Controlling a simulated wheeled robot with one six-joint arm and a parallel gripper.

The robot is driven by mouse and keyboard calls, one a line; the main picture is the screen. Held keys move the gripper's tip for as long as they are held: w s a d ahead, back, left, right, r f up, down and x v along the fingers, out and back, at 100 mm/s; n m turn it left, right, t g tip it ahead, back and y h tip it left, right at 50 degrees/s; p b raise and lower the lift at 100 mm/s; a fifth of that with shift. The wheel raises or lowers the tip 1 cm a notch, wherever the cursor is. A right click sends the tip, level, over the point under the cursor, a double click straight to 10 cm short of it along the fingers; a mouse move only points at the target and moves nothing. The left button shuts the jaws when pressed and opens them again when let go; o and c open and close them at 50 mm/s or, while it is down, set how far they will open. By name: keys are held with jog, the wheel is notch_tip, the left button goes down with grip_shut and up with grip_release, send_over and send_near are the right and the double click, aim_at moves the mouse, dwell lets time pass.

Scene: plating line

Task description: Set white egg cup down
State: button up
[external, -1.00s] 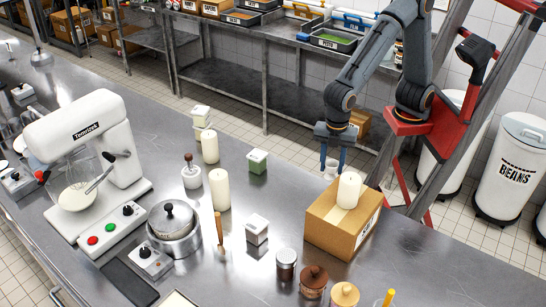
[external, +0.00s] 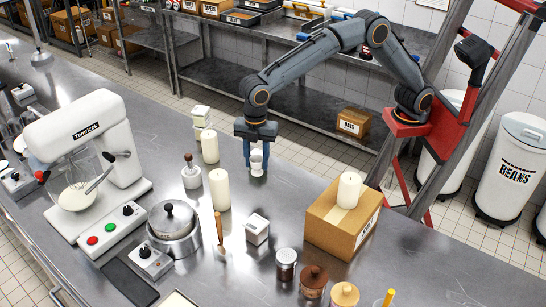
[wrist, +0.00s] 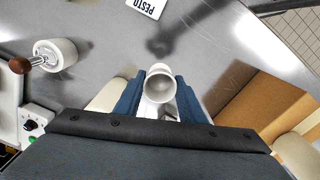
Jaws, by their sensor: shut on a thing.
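The white egg cup (external: 256,163) is held upright between the two blue fingers of my gripper (external: 256,158), over the metal counter (external: 300,205). In the wrist view its round open mouth (wrist: 160,82) faces the camera, between the fingertips of my gripper (wrist: 159,90). The fingers are shut on it from both sides. Its foot is small and partly hidden, so I cannot tell whether it touches the counter.
A mortar with a brown-handled pestle (external: 191,175) and a tall candle (external: 220,189) stand to the left. A small white box (external: 257,229) lies in front. A cardboard box (external: 338,228) bearing a candle (external: 349,190) stands to the right. A PESTO label (wrist: 147,6) shows in the wrist view.

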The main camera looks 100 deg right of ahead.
notch_tip(320, 180, down, 9)
jog(key=shift+f+p, duration=0.15)
jog(key=shift+p, duration=1.1)
jog(key=shift+f, duration=0.15)
jog(key=o, duration=1)
jog(key=shift+o, duration=0.2)
notch_tip(320, 180, up, 12)
jog(key=b, duration=0.3)
jog(key=shift+r, duration=0.2)
jog(key=s+d+f+m, duration=0.4)
jog(key=s+d, duration=0.3)
jog(key=s, duration=0.3)
jog(key=s+d+f+m, duration=0.5)
jog(key=s+d, duration=0.3)
jog(key=s, duration=0.3)
jog(key=s+d+f+m, duration=0.4)
jog(key=s+d, duration=0.4)
jog(key=s, duration=0.3)
jog(key=shift+s+d+f+t, duration=0.2)
jog(key=shift+f+t, duration=0.1)
jog(key=shift+f, duration=0.3)
